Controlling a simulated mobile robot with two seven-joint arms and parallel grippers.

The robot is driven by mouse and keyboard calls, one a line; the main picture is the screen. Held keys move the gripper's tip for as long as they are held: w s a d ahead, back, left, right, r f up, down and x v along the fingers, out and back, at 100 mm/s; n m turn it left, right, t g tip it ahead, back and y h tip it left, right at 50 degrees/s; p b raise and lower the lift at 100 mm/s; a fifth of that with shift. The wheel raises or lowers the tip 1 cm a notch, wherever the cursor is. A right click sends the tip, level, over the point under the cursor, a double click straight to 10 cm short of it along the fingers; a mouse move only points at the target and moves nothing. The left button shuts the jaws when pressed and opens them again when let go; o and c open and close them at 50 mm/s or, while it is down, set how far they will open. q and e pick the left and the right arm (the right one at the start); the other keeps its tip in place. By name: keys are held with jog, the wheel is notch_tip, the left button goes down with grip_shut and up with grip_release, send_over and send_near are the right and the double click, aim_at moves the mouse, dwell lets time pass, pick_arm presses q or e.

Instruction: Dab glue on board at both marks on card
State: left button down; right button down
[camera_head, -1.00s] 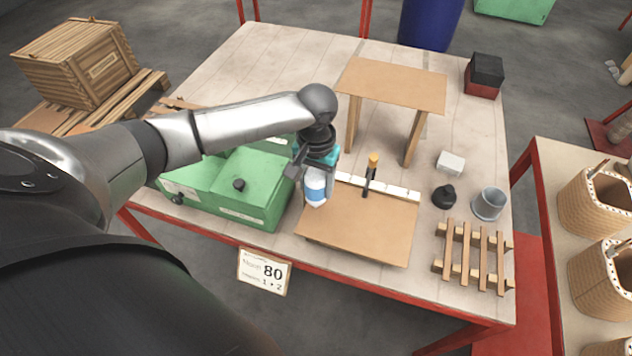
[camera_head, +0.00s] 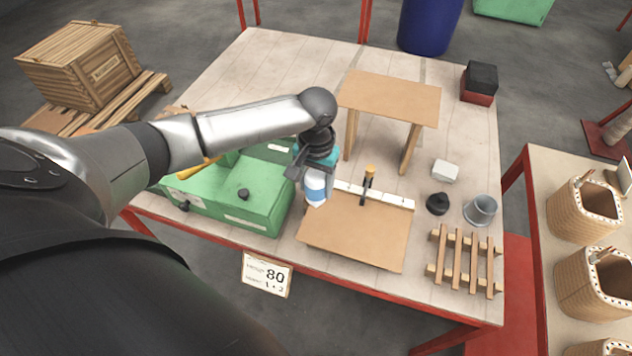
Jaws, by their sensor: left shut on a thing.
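My left gripper (camera_head: 316,172) is shut on a glue bottle (camera_head: 316,188) with a blue and white body. It holds the bottle over the left back part of the brown board (camera_head: 355,232). Whether the tip touches the board I cannot tell. A white strip with marks (camera_head: 376,196) runs along the board's back edge, partly hidden by the gripper and bottle. A dark tool with an orange end (camera_head: 368,182) stands at the strip. The card (camera_head: 266,274) hangs at the table's front edge and reads 80, with smaller text that looks like 1 and 2. My right gripper is not in view.
A green machine (camera_head: 240,190) stands left of the board. A brown raised stand (camera_head: 390,97) is behind it. A white block (camera_head: 445,171), a black lump (camera_head: 437,204), a grey cup (camera_head: 481,210) and a wooden rack (camera_head: 463,262) sit to the right.

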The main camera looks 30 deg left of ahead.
pick_arm(q)
jog(key=shift+f+b, duration=0.6)
jog(key=shift+f, duration=1.5)
jog(key=shift+f, duration=0.4)
jog(key=shift+r, duration=0.1)
notch_tip(320, 180, up, 5)
jog(key=p, duration=0.6)
dwell(0.4)
jog(key=shift+d, duration=0.1)
